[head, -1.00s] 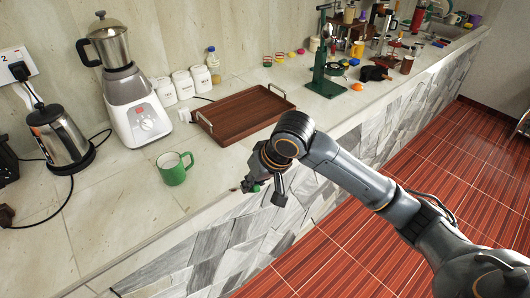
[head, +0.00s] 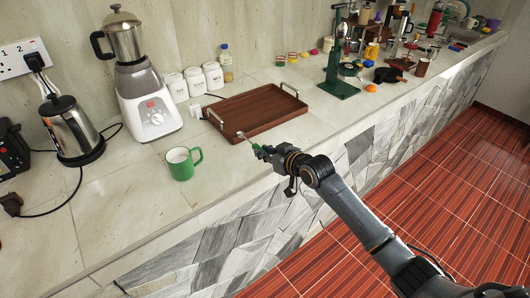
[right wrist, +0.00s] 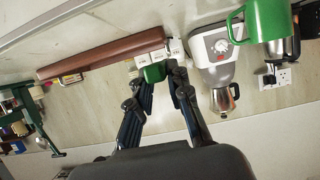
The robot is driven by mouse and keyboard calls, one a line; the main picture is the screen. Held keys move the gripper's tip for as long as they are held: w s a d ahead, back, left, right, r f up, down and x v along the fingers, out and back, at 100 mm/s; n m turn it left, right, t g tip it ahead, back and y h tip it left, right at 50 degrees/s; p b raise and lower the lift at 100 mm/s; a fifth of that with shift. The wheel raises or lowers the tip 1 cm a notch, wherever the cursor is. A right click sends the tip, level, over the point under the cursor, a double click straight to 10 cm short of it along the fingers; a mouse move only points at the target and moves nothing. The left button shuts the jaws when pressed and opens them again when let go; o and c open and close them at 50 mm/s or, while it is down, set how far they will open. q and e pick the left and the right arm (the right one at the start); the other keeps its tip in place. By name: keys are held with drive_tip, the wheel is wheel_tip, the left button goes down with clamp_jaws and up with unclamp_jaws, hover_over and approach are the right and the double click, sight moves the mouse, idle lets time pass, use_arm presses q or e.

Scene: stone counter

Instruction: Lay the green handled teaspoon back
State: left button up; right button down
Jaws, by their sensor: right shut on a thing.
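My right gripper (head: 264,153) is shut on the green handle of the teaspoon (head: 257,148), above the counter's front edge. The spoon's pale metal end (head: 240,134) points up and left toward the brown wooden tray (head: 276,125). In the right wrist view the green handle (right wrist: 154,73) sits between the fingertips, and most of the spoon is hidden. A green mug (head: 184,164) stands upright on the counter left of the gripper; it also shows in the right wrist view (right wrist: 266,20). My left gripper is not in view.
A blender (head: 149,110) and white canisters (head: 194,82) stand behind the mug and tray. A kettle (head: 72,130) with cables is at the left. A green stand (head: 339,85) is right of the tray. The counter in front of the mug is clear.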

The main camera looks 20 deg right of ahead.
sight(265, 174)
drive_tip(key=shift+p, duration=0.4)
drive_tip(key=shift+s+f+b, duration=0.1)
drive_tip(key=shift+f+b, duration=0.55)
drive_tip(key=shift+f, duration=0.25)
drive_tip(key=shift+f+b, duration=1.35)
drive_tip(key=shift+f, duration=0.95)
drive_tip(key=shift+f+b, duration=0.3)
drive_tip(key=shift+f, duration=0.2)
drive_tip(key=c, duration=1.2)
unclamp_jaws()
